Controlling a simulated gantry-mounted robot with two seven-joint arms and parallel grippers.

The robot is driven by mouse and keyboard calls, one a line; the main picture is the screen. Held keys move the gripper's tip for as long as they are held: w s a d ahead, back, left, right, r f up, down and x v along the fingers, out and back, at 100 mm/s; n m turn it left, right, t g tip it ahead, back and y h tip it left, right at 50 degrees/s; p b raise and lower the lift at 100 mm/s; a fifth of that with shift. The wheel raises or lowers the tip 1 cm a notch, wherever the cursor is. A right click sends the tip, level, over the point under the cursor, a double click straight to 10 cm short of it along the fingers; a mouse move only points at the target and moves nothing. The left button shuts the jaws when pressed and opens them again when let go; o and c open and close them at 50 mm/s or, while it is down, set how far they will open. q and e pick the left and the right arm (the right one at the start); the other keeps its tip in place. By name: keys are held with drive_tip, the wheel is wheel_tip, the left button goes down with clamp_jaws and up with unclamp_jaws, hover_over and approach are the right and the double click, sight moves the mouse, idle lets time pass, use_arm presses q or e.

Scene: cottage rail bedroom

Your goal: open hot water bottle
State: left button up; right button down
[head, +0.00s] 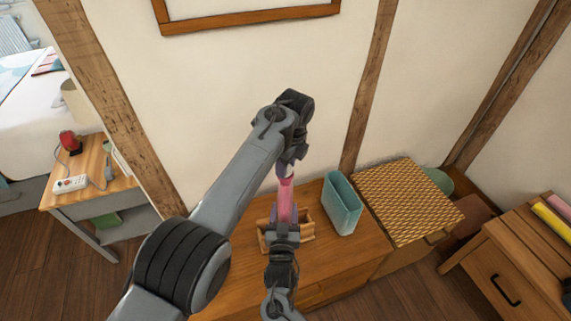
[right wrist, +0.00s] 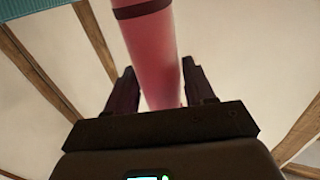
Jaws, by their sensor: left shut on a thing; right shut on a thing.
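The pink hot water bottle (head: 285,202) stands roughly upright above a small wooden holder on the cabinet. My right gripper (head: 283,228) is shut on its lower body from the near side. In the right wrist view the pink body (right wrist: 152,55) with a dark band rises between the two dark fingers of my right gripper (right wrist: 155,92). My left gripper (head: 287,168) comes from above and is shut at the top end of the bottle, on its stopper. The stopper is mostly hidden by the fingers, and I cannot tell whether it is loose.
The wooden holder (head: 304,236) sits on the wooden cabinet (head: 335,262). A teal container (head: 342,205) stands close to the right of the bottle. A patterned box top (head: 408,200) is farther right. The wall is behind; a bedside table (head: 88,175) stands at the left.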

idle(0.3)
use_arm(q)
drive_tip(key=o, duration=1.2)
drive_tip(key=shift+c, duration=0.2)
drive_tip(key=shift+r, duration=0.1)
drive_tip(key=shift+o, duration=0.6)
drive_tip(key=shift+r, duration=2.1)
drive_tip(key=shift+s+r+m, duration=0.25)
drive_tip(key=shift+r+m, duration=0.1)
drive_tip(key=shift+m, duration=0.25)
wheel_tip(320, 180, up, 7)
drive_tip(key=m, duration=0.7)
drive_tip(key=shift+n+t+h, duration=0.3)
drive_tip(key=shift+h, duration=0.1)
drive_tip(key=f, duration=1.2)
drive_tip(key=shift+w+f, duration=0.1)
drive_tip(key=shift+w, duration=0.15)
